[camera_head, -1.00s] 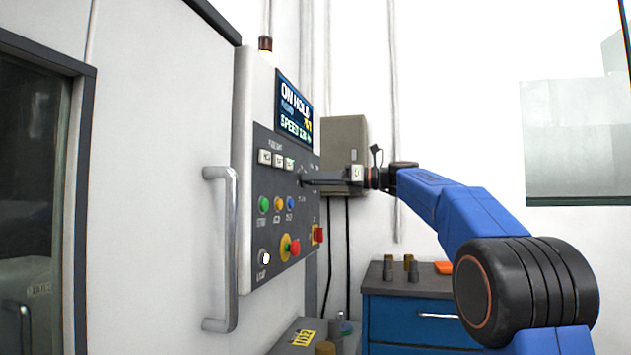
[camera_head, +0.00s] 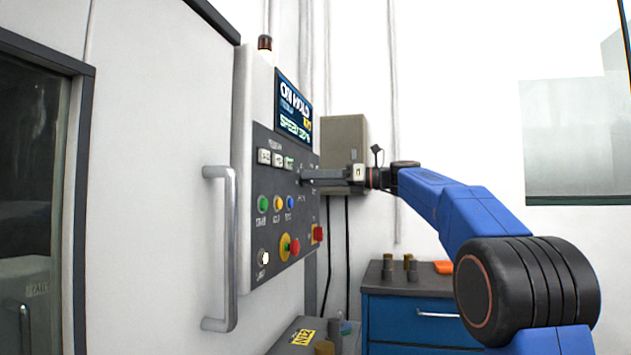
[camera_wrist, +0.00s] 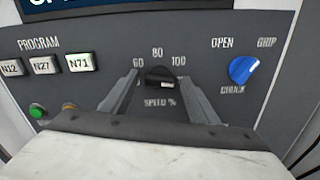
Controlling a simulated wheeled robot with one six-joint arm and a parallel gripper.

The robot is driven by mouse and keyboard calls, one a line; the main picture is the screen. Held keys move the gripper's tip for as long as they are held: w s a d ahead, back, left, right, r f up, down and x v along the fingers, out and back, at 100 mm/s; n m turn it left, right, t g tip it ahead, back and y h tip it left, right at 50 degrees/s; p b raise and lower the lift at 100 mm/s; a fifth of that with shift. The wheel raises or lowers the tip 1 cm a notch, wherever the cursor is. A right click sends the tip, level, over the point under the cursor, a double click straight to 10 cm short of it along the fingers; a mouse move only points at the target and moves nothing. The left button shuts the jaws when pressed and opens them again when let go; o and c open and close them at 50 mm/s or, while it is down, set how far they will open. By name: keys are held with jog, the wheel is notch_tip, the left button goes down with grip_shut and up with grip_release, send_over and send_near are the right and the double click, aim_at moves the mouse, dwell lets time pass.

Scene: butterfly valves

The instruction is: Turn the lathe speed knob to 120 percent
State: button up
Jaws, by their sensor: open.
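The speed knob (camera_wrist: 160,78) is a small black knob on the grey control panel (camera_wrist: 215,75), above the label "SPEED %". The marks 60, 80 and 100 show around it in the wrist view. A small light mark shows on the knob's lower right. My gripper (camera_wrist: 162,83) is open, with one finger on each side of the knob and visible gaps. In the head view my gripper (camera_head: 303,174) reaches the panel from the right and hides the knob. The screen (camera_head: 293,107) shows a speed line, but its number is blurred.
A blue chuck knob (camera_wrist: 243,70) lies to the right of the speed knob. Program buttons (camera_wrist: 44,65) lie to the left. Below are coloured buttons and a red emergency stop (camera_head: 295,247). A door handle (camera_head: 229,250) projects at left. A blue cabinet (camera_head: 415,310) stands below my arm.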

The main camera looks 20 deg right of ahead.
jog(key=v, duration=1.7)
